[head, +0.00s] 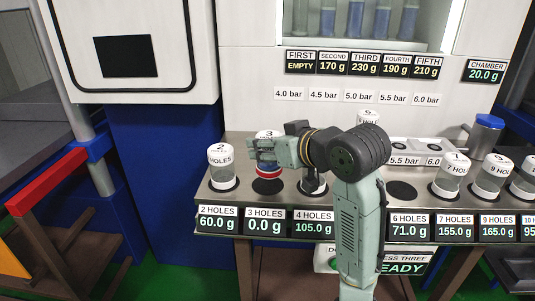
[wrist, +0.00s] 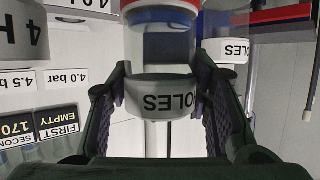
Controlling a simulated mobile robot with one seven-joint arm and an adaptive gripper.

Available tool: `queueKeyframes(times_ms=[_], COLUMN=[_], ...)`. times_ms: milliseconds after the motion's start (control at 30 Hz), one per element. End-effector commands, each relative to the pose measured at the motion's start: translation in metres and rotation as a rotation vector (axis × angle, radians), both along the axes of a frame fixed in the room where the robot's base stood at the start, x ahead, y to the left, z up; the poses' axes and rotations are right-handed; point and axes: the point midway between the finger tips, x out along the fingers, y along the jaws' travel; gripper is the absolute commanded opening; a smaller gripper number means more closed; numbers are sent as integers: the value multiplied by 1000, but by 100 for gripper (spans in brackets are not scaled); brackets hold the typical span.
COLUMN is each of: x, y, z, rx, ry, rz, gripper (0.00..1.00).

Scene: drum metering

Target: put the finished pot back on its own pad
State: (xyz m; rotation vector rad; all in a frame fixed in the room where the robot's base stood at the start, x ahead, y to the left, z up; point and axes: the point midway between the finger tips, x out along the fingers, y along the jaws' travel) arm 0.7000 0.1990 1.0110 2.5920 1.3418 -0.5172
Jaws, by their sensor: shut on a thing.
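My gripper (head: 275,153) is shut around the pot marked 3 (head: 268,135), gripping it near its white lid. The pot is upright with a red and blue base and hangs just above the dark round 3 HOLES pad (head: 268,188). That pad's display (head: 265,226) reads 0.0 g. In the wrist view the pot (wrist: 165,95) appears upside down between my fingers, with part of its HOLES lettering and a red band showing. I cannot tell how wide the gap to the pad is.
The 2 HOLES pot (head: 221,168) stands close on the left. The 4 HOLES pot is mostly hidden by my gripper. A bare pad (head: 401,190) lies behind the 6 HOLES display. A pot marked 6 (head: 368,117) stands behind my arm. More pots (head: 452,175) stand right.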

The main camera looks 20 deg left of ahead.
Motion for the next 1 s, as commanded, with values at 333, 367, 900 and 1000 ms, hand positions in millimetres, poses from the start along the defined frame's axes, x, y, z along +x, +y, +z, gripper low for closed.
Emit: queueKeyframes(times_ms=[333,367,900,1000], x=[3,3,3,3], y=[4,4,4,4], z=[-30,-32,-39,-39], rx=[0,1,0,-1], ry=[2,3,0,1], rz=[-1,0,0,0], gripper=[8,8,52,54])
